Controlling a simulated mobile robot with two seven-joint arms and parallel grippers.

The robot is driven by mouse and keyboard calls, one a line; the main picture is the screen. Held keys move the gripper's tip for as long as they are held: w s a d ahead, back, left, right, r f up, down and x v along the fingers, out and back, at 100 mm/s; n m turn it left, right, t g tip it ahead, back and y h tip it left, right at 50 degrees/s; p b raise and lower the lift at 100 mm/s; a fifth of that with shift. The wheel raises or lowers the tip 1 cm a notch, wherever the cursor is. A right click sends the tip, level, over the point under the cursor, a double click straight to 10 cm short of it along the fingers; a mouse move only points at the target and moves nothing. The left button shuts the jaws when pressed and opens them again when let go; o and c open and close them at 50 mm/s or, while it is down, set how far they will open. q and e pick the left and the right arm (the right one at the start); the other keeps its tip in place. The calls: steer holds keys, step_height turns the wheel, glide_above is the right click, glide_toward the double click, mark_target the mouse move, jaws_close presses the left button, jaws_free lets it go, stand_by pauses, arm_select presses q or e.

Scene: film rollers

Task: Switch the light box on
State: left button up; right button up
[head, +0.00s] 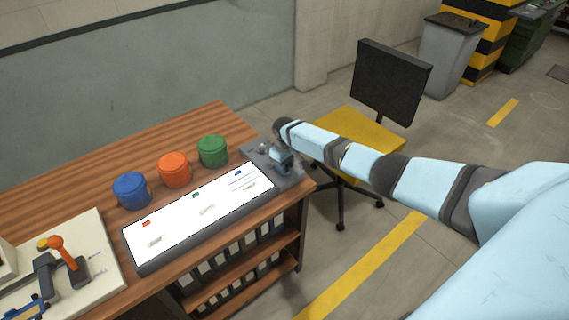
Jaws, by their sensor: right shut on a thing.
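The light box (203,219) is a long dark-framed box with a white top, lying along the front edge of the wooden table. Its top looks bright white, with small coloured marks and printed labels on it. A grey control end (291,183) sits at its right. My right gripper (284,166) is down at this end, shut on a small part there, which looks like the switch. The gripper and wrist mostly hide that part. My left gripper is not in view.
Blue (132,190), orange (174,170) and green (213,151) round canisters stand behind the light box. A pale board (92,290) with an orange-handled device (62,252) is at left. A yellow-seated chair (345,134) stands right of the table (60,196).

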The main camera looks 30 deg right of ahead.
stand_by(0.5)
steer(key=o, duration=0.9)
steer(key=shift+r, duration=0.3)
step_height(320, 180, up, 13)
steer(key=shift+r, duration=0.15)
